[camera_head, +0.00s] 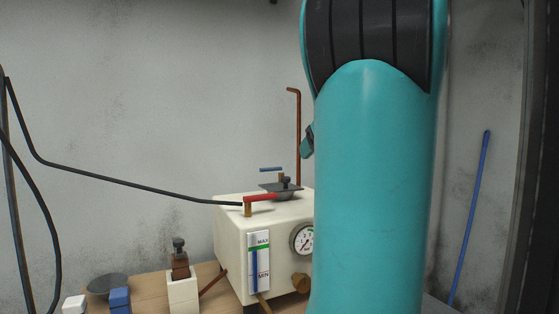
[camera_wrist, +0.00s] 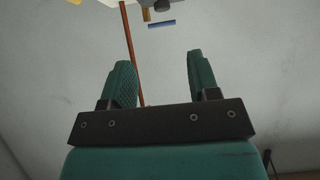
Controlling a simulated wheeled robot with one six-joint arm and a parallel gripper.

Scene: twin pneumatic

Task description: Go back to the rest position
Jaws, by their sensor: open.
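My gripper (camera_wrist: 160,82) shows in the wrist view with its two teal fingers apart and nothing between them. The wrist view faces a grey wall, and a thin copper pipe passes behind the left finger. In the head view my teal arm stands upright in the right half and hides part of the scene.
A cream machine (camera_head: 230,235) with a red-handled valve (camera_head: 260,198), a blue-handled valve (camera_head: 270,169), a gauge (camera_head: 303,239) and a level window (camera_head: 259,262) stands on a wooden table (camera_head: 207,275). A copper pipe (camera_head: 298,140) rises behind it. A black hose (camera_head: 130,183) runs left.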

